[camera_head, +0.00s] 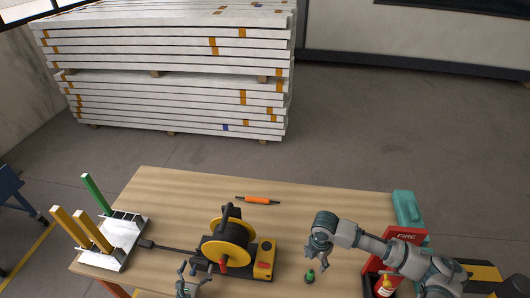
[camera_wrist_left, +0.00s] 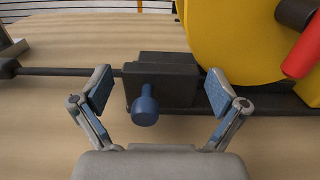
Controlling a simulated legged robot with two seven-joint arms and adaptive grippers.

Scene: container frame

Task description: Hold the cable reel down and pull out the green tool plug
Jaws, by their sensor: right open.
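The cable reel (camera_head: 240,250) is a yellow drum with a black core and handle, standing on a black base on the table. In the left wrist view, its yellow side (camera_wrist_left: 230,38) fills the upper right. My left gripper (camera_head: 194,271) is open at the reel's front left. Its spread fingers (camera_wrist_left: 160,82) straddle a dark block with a blue knob (camera_wrist_left: 145,106), with no visible contact. A small green piece with a dark base (camera_head: 310,275), perhaps the green tool plug, stands on the table right of the reel. My right gripper (camera_head: 319,257) is open just above it, apparently empty.
A cable runs left to a white rack (camera_head: 128,240) with green and yellow bars. An orange tool (camera_head: 257,200) lies behind. A red fire box (camera_head: 405,235) and teal case (camera_head: 407,207) stand right.

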